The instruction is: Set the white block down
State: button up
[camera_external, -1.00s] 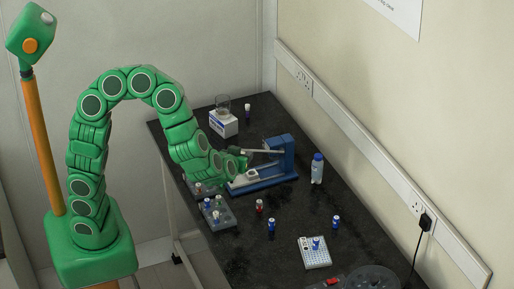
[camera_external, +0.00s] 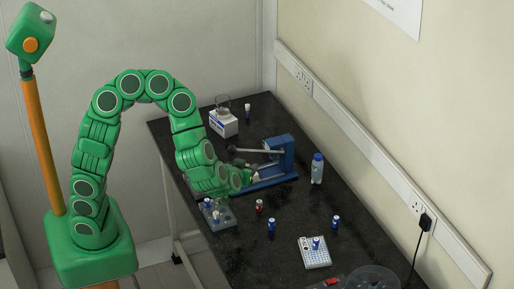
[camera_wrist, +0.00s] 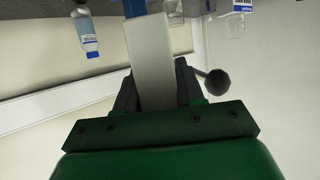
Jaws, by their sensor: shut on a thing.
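The white block (camera_wrist: 150,55) is a long pale bar. It stands out from between the dark fingers of my gripper (camera_wrist: 155,92) in the wrist view, and the gripper is shut on it. In the external view my gripper (camera_external: 250,180) is low over the bench at the near left end of the blue lever device (camera_external: 284,152). Only a small pale bit of the block shows there, at the gripper's tip. I cannot tell whether the block touches the device's base.
The lever's dark ball knob (camera_external: 231,149) is close to my wrist, and also shows in the wrist view (camera_wrist: 217,82). A grey rack (camera_external: 226,222) with vials stands just below the arm. A bottle (camera_external: 317,168) stands right of the device. Dark bench (camera_external: 285,205) is bare between loose vials.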

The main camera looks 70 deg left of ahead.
jog(key=shift+w+a+f, duration=0.1)
jog(key=shift+w, duration=0.25)
jog(key=shift+w+f, duration=1.45)
jog(key=shift+w, duration=0.5)
jog(key=shift+w+f, duration=1.45)
jog(key=shift+w, duration=0.45)
jog(key=shift+w+f, duration=1.45)
jog(key=shift+w, duration=0.5)
jog(key=shift+w+f, duration=0.15)
jog(key=shift+f, duration=1.5)
jog(key=shift+f, duration=0.1)
jog(key=o, duration=1)
